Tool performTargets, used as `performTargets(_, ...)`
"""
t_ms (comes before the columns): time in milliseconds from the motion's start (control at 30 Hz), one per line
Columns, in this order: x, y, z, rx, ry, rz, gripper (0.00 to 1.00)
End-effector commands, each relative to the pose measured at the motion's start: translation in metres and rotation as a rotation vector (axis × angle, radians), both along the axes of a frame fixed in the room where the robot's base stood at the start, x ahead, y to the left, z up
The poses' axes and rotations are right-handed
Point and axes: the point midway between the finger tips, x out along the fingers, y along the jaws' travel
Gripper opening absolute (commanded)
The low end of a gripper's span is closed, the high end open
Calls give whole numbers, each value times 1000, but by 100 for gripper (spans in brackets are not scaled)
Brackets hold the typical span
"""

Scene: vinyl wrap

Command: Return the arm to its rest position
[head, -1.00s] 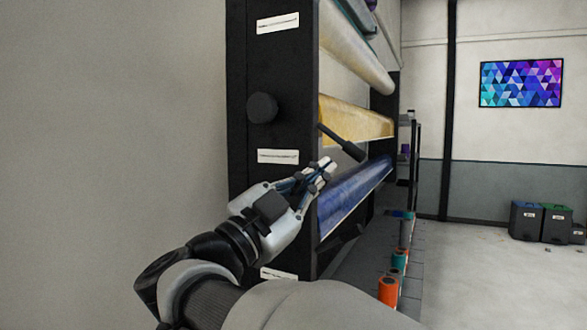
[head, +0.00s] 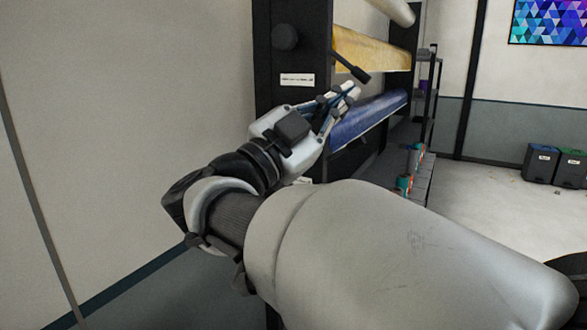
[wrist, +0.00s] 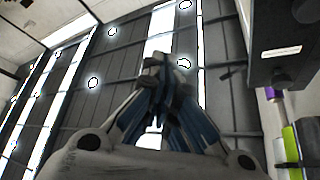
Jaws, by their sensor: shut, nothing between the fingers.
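My gripper (head: 343,98) is in the middle of the head view, at the end of my raised arm, in front of the black rack's end panel. Its fingers are together with nothing between them. In the head view the fingertips overlap the area near the blue roll and the black handle; I cannot tell the exact gap. In the wrist view the gripper (wrist: 172,62) points up toward the dark ceiling with bright light strips.
The black rack (head: 292,65) holds a yellow roll (head: 365,55) and a blue roll (head: 368,118). A black handle (head: 351,67) sticks out beside them. Bins (head: 541,163) stand at the far right. Open floor (head: 480,185) lies on the right; a bare wall (head: 120,110) is on the left.

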Motion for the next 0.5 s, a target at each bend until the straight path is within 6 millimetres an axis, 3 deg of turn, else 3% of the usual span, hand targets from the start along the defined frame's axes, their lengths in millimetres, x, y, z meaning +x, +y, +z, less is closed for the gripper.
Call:
performTargets(333,29,3,11,-85,46,273,0)
performTargets(500,38,13,5,-149,117,454,0)
